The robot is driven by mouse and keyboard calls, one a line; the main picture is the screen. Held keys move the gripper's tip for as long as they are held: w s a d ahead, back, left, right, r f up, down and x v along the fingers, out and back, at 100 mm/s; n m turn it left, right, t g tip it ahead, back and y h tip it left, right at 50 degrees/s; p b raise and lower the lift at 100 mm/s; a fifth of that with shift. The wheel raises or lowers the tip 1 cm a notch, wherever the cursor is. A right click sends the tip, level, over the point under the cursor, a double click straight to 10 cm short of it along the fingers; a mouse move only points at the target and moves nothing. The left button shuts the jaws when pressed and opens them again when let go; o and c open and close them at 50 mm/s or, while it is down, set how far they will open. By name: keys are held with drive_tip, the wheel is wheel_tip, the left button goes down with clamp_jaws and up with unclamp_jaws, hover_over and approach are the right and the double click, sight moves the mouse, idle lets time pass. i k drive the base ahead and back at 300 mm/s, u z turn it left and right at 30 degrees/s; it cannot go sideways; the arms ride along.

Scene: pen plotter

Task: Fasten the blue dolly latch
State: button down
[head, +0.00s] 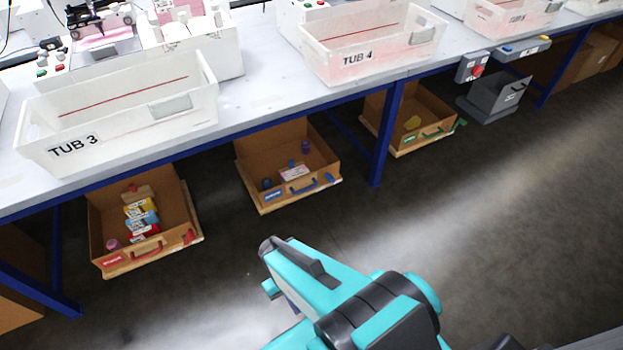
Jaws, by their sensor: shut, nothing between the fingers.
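The blue dolly (262,197) is a low wooden base with an open cardboard box, under the bench in the middle of the head view. Its front has a blue label, a blue handle (305,186) and a small blue latch (331,178) at the right corner. The latch is too small to tell its position. My teal and black arm reaches up from the bottom, in front of the dolly and apart from it. No gripper fingers can be made out; they are hidden or out of the picture.
A red-labelled dolly (150,256) stands to the left and a green-labelled one (420,135) to the right. Blue bench legs (386,135) stand between dollies. TUB 3 (120,115) and TUB 4 (375,50) sit on the bench edge above. The floor ahead is clear.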

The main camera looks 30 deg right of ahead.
sight(330, 178)
drive_tip(key=u, duration=0.3)
drive_tip(key=i, duration=0.85)
drive_tip(key=u, duration=0.1)
